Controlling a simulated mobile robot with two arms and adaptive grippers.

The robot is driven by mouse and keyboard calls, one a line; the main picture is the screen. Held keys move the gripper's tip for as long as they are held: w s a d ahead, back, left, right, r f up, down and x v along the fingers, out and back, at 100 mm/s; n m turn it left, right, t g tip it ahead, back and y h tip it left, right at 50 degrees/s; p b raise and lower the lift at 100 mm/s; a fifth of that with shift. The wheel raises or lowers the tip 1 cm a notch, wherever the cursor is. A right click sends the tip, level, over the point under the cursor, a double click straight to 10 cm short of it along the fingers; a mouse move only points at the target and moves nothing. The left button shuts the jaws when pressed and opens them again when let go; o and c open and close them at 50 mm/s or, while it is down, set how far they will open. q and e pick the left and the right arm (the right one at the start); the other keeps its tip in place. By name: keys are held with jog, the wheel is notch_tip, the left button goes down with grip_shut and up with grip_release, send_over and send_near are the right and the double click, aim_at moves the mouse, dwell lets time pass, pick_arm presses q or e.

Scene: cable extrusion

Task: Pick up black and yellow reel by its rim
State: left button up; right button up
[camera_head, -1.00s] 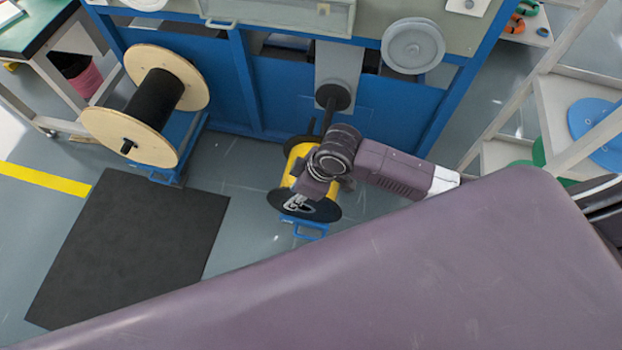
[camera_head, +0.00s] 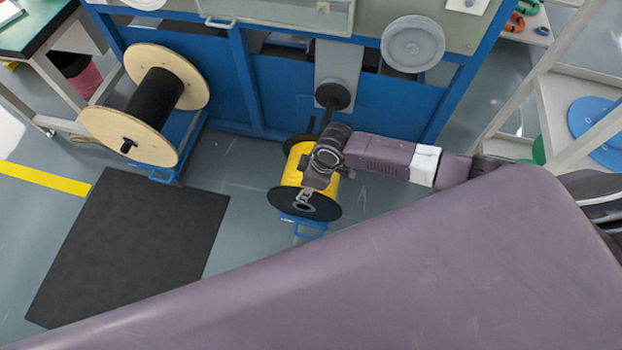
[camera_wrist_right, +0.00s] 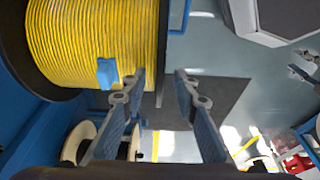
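The black and yellow reel (camera_head: 289,178) stands low in front of the blue machine, with yellow cable between black flanges. My right gripper (camera_head: 305,199) is over its front flange (camera_head: 318,211). In the right wrist view, the yellow windings (camera_wrist_right: 90,40) fill the upper left. The two fingers of my right gripper (camera_wrist_right: 161,73) are apart. The near flange's thin dark edge (camera_wrist_right: 162,38) runs down towards the gap between them; contact cannot be told. My arm hides part of the reel in the head view. My left gripper is not in view.
A blue stand (camera_head: 306,226) is under the reel. A wooden reel with black cable (camera_head: 125,122) stands to the left, by a black floor mat (camera_head: 125,250). A pale rack (camera_head: 558,100) is at the right. Floor between mat and reel is clear.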

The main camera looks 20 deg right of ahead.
jog(key=shift+f, duration=0.1)
grip_shut()
jog(key=shift+w, duration=0.1)
dwell(0.4)
